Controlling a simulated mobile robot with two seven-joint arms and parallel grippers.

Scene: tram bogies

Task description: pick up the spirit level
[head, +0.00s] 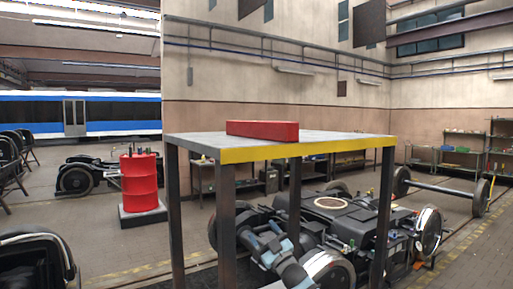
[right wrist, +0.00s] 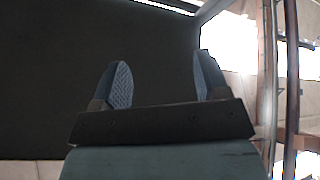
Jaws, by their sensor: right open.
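The spirit level (head: 262,130) is a red bar lying flat on top of a tall grey table (head: 190,138) with a yellow front edge, in the head view. My right gripper (head: 260,234) is below the table top, seen between the table's legs and apart from the level. In the right wrist view its two blue fingers (right wrist: 162,75) are spread apart with nothing between them. A large dark surface fills much of that view, and the level does not show there. My left gripper is not in view.
A bogie (head: 345,217) stands behind and beneath the table. A red drum (head: 138,183) stands to the left. A wheelset (head: 440,188) and shelves (head: 462,150) are at the right. The table top around the level is clear.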

